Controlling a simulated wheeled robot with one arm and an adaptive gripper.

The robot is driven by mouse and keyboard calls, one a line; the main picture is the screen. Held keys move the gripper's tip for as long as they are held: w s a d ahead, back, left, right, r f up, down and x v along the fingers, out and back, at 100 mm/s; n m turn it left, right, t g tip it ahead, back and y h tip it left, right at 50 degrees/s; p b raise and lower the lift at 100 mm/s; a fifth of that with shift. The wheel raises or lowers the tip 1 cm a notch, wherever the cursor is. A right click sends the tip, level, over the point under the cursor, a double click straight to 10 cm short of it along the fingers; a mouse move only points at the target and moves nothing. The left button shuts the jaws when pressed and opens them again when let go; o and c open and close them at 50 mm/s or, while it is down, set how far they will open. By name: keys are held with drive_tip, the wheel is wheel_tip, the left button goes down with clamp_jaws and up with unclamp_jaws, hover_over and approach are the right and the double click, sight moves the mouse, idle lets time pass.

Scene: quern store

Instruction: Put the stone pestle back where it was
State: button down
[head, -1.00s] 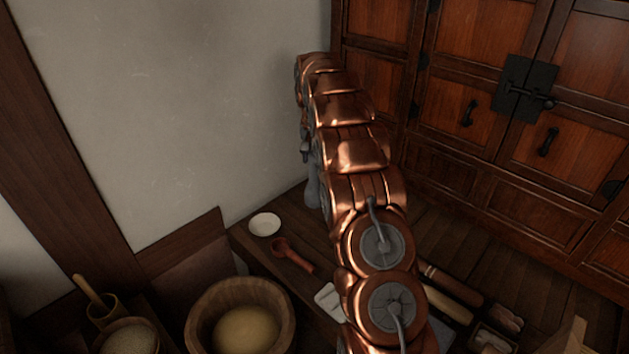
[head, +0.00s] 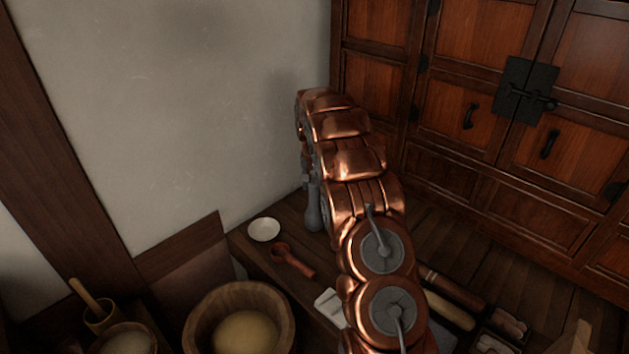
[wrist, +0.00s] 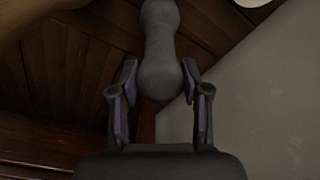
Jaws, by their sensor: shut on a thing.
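The grey stone pestle (head: 313,212) hangs upright below my gripper (head: 307,178), at the back of the low wooden bench near the wall. In the wrist view, the two fingers of my gripper (wrist: 160,92) are closed on either side of the rounded end of the pestle (wrist: 160,35), which points away from the palm. My copper arm hides most of the gripper and the bench behind it in the head view. I cannot tell whether the pestle's lower end touches the bench.
A white dish (head: 264,230) and a reddish wooden ladle (head: 292,259) lie left of the pestle. A white cloth (head: 330,304) lies nearer. A wooden tub (head: 202,315) stands in front. The plaster wall (head: 220,110) and a cabinet (head: 450,130) close off the back.

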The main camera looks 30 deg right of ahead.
drive_tip(key=c, duration=0.5)
unclamp_jaws()
drive_tip(key=shift+c, duration=0.2)
